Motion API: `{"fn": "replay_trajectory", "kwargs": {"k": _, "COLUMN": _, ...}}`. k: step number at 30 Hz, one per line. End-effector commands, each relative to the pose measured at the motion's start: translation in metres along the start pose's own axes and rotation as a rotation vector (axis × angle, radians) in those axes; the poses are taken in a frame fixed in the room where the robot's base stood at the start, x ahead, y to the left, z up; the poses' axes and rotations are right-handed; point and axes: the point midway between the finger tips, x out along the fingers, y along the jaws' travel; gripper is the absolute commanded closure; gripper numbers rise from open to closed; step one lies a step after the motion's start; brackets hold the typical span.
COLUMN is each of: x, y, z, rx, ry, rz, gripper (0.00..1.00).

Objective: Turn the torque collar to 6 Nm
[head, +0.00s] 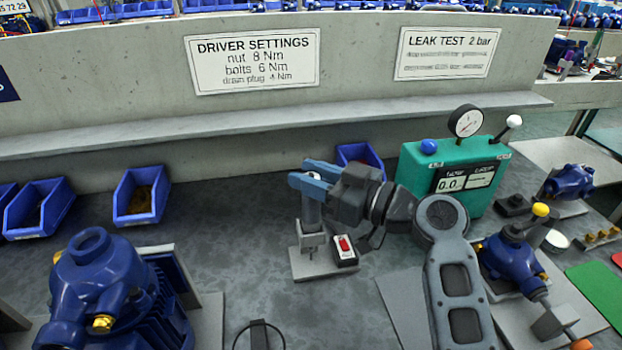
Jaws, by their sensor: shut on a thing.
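The torque driver (312,210) is a small grey upright tool in a stand with a light square base plate (322,266), at the middle of the bench. My gripper (306,178) reaches in from the right, and its blue fingers are shut on the top of the driver, where the collar sits. A pale bit of the top shows between the fingers. The fingers hide most of the collar, and no scale or setting on it can be read. The driver settings sign (252,62) on the back wall reads nut 8 Nm, bolts 6 Nm, drain plug 4 Nm.
A box with a red button (345,249) stands right of the driver, under my wrist. A green tester (420,165) with a gauge stands behind my arm. Blue pumps (105,290) and (508,262) stand at left and right. Blue bins (140,196) line the back.

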Motion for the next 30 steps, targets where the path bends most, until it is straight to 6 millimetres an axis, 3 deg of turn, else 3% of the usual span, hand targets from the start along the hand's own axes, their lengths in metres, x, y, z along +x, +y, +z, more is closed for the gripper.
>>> {"fn": "replay_trajectory", "kwargs": {"k": 11, "x": 0.0001, "y": 0.0023, "z": 0.0085, "rx": -0.005, "ry": 0.002, "rz": -0.221, "gripper": 0.97}}
{"fn": "replay_trajectory", "kwargs": {"k": 30, "x": 0.0005, "y": 0.0009, "z": 0.0034, "rx": -0.001, "ry": 0.000, "rz": -0.697, "gripper": 0.97}}
